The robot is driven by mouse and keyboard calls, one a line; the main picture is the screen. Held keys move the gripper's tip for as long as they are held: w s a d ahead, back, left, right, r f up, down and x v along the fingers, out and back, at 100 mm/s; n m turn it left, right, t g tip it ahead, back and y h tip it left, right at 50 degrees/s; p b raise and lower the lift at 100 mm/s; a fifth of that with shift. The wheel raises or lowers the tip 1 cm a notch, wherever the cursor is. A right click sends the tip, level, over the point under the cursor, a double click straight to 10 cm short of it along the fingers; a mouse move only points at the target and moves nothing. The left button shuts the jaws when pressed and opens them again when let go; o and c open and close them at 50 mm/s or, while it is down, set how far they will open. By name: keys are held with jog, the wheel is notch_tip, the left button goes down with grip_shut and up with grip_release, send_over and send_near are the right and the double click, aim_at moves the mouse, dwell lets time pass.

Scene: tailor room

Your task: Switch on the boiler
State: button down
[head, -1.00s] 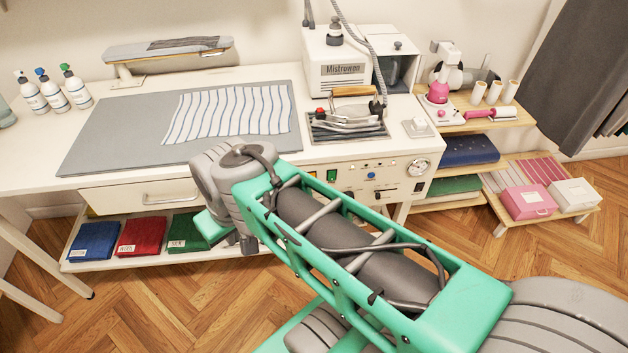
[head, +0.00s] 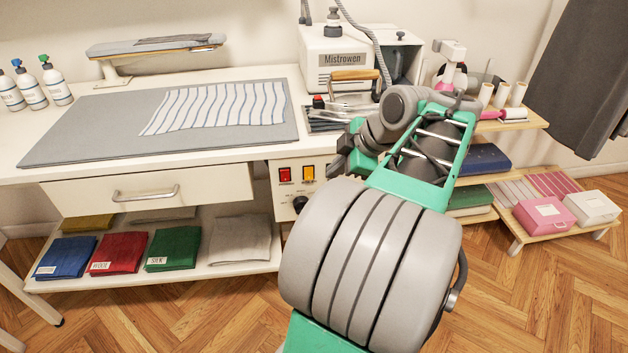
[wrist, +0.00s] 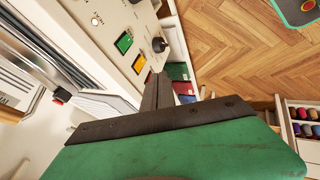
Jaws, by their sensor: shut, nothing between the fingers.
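The boiler (head: 345,68) is a white box at the back of the table. Its control panel (head: 283,197) is in the table front. In the head view a red switch (head: 285,174) and an orange switch (head: 308,173) show there. Contact cannot be told.
A dark knob (wrist: 158,44) sticks out of the panel below the switches. The iron (head: 352,80) rests on the table above. A drawer (head: 150,190) is left of the panel, with folded cloths (head: 119,252) on the shelf below. The floor in front is clear.

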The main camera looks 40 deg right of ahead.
aim_at(309, 173)
jog(key=shift+f, duration=0.1)
jog(key=shift+w+d+f+b, duration=0.3)
jog(key=shift+w+f+b, duration=0.15)
jog(key=shift+w+f, duration=1)
jog(key=shift+w+d+f+b, duration=0.3)
jog(key=shift+w+f+b, duration=0.15)
jog(key=shift+w+f, duration=1.05)
jog(key=shift+w+d+f+b, duration=0.3)
jog(key=shift+w+f+b, duration=0.15)
jog(key=shift+w+f, duration=1)
jog(key=shift+w+r, duration=0.1)
